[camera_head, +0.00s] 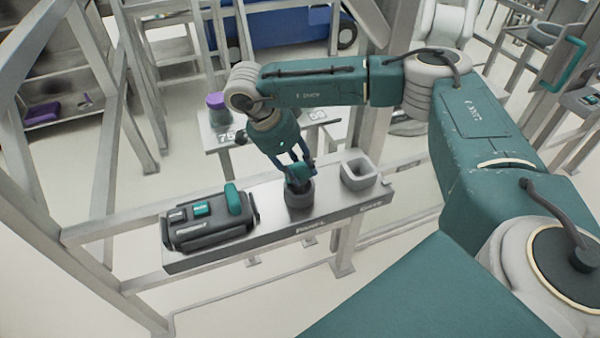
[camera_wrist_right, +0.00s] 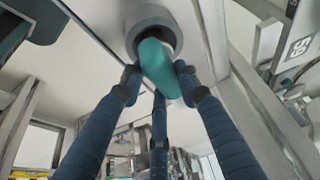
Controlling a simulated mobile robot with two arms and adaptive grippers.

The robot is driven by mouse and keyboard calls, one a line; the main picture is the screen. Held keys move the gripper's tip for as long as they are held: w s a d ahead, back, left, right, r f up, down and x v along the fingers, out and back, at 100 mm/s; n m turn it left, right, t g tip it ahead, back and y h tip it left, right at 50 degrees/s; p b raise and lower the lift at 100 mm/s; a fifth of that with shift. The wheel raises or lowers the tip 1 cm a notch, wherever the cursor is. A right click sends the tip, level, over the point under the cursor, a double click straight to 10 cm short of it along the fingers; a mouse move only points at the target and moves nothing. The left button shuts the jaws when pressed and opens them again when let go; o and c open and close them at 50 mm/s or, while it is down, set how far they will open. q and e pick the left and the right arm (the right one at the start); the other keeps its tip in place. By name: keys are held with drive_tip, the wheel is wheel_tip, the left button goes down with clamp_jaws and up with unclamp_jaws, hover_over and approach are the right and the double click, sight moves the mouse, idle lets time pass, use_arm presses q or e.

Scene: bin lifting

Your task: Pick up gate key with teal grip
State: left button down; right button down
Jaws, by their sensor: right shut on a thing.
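A key with a rounded teal grip (camera_head: 299,173) stands in a dark round holder (camera_head: 299,198) on the grey shelf, above the word PANEL. My right gripper (camera_head: 301,166) reaches down from above and is shut on the teal grip. In the right wrist view the blue fingers close around the teal grip (camera_wrist_right: 158,67), whose far end is inside the round holder (camera_wrist_right: 146,19). The key's lower part is hidden in the holder. My left gripper is not in view.
A dark case (camera_head: 211,231) with a teal handle sits at the shelf's left end. An empty-looking square grey holder (camera_head: 359,171) stands to the right, near the word GATE. A purple-topped object (camera_head: 216,101) is on a table behind. Grey frame posts stand around the shelf.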

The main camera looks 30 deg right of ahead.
wheel_tip(320, 180, up, 10)
drive_tip(key=b, duration=0.3)
drive_tip(key=shift+w+r, duration=0.1)
wheel_tip(320, 180, up, 9)
drive_tip(key=shift+p, duration=0.45)
drive_tip(key=shift+r+p, duration=2.9)
drive_tip(key=shift+p, duration=0.55)
